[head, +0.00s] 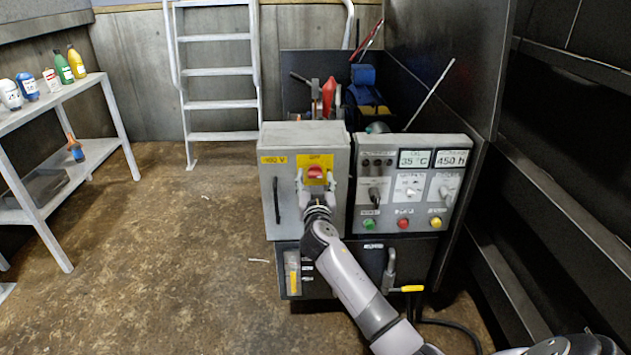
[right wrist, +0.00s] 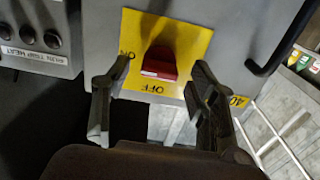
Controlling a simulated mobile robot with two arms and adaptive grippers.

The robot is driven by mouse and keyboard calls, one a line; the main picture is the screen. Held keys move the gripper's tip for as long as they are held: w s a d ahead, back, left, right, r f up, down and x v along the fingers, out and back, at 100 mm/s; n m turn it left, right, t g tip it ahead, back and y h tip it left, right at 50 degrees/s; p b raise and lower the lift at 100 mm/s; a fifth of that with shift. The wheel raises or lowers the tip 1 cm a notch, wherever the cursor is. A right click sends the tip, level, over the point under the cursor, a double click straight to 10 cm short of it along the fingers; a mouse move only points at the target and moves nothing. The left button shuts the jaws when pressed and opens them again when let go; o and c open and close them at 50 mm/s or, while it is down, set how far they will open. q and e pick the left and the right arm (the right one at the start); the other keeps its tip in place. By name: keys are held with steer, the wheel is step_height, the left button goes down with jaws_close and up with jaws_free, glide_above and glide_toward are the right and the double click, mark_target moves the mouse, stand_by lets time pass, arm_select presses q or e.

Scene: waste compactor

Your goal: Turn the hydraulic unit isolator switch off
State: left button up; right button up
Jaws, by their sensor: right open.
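The isolator switch is a red rotary handle (head: 316,172) on a yellow plate (head: 325,160), on the front of the grey cabinet (head: 334,140). In the right wrist view the red handle (right wrist: 161,62) sits on the yellow plate (right wrist: 190,36), with upside-down ON and OFF lettering. I cannot tell which mark the handle points to. My right gripper (head: 315,181) is open in front of the switch. In the wrist view its fingers (right wrist: 152,98) are spread on either side of the handle, with gaps visible. My left gripper is not in view.
A control panel (head: 385,190) with displays, knobs and coloured buttons adjoins the cabinet on the right. The cabinet has a black door handle (head: 276,200) on its left. A shelf with bottles (head: 100,85) stands at left, a ladder (head: 215,72) behind. The left floor is mostly clear.

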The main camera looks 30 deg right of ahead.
steer(key=shift+w+d, duration=0.1)
steer(key=shift+w, duration=0.1)
steer(key=c, duration=1.2)
steer(key=shift+o, duration=0.2)
